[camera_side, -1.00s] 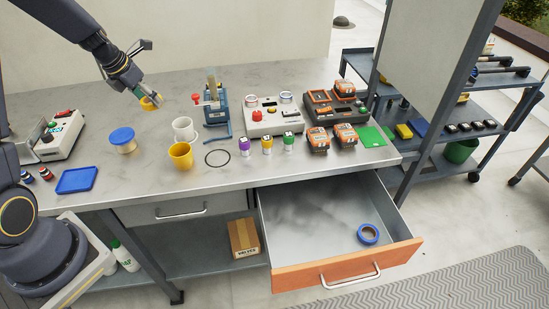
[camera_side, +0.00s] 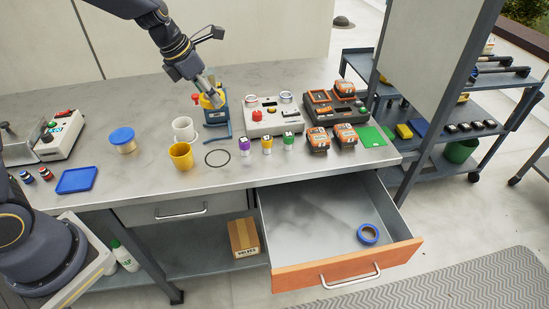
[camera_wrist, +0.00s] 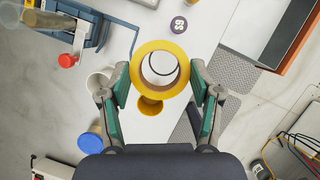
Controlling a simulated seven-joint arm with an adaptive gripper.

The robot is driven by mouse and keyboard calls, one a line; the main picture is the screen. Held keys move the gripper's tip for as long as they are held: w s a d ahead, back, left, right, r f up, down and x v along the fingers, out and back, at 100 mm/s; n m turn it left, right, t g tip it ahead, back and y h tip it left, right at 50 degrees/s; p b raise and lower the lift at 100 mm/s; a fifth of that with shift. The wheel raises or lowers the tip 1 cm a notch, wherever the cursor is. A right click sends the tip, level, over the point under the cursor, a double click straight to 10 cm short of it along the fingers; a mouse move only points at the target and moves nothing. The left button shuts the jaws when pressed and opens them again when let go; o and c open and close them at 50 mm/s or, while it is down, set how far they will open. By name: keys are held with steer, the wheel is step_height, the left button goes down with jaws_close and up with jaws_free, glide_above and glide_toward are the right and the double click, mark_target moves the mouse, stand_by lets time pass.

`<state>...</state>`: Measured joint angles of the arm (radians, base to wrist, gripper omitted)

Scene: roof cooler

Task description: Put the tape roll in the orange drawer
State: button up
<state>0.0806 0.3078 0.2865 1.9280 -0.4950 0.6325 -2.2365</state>
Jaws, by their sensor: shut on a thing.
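My gripper (camera_side: 213,100) is in the air above the back middle of the bench. It is shut on a yellow tape roll (camera_wrist: 138,72), which shows as an upright-facing ring between the fingertips in the wrist view. In the side view the roll (camera_side: 208,101) is partly hidden by the fingers. The orange drawer (camera_side: 345,266) is pulled open below the bench's right half. A blue tape roll (camera_side: 368,234) lies inside it near the front right; the rest of its floor is clear. The drawer's orange front also shows at the top right of the wrist view (camera_wrist: 295,38).
Below and around my gripper stand a blue clamp-like stand (camera_side: 219,130), a white cup (camera_side: 184,130) and a yellow cup (camera_side: 181,155). Several small bottles (camera_side: 267,145), a control box (camera_side: 269,117) and orange battery packs (camera_side: 318,138) stand between there and the drawer.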

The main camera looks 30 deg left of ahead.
steer(key=s+d+m+g+h, duration=0.1)
steer(key=s+d+m, duration=0.35)
steer(key=d, duration=1.05)
steer(key=s+d+m+g+h, duration=0.1)
steer(key=s+d+m, duration=0.3)
steer(key=d, duration=1.1)
glide_above(336, 240)
steer(key=a, duration=0.1)
steer(key=shift+n, duration=0.45)
steer(key=f, duration=3)
steer(key=shift+s+a+f, duration=0.1)
steer(key=shift+s+f, duration=0.2)
steer(key=shift+s, duration=0.1)
steer(key=shift+w+f, duration=0.1)
steer(key=shift+f, duration=1.45)
steer(key=shift+f, duration=0.1)
steer(key=o, duration=1.1)
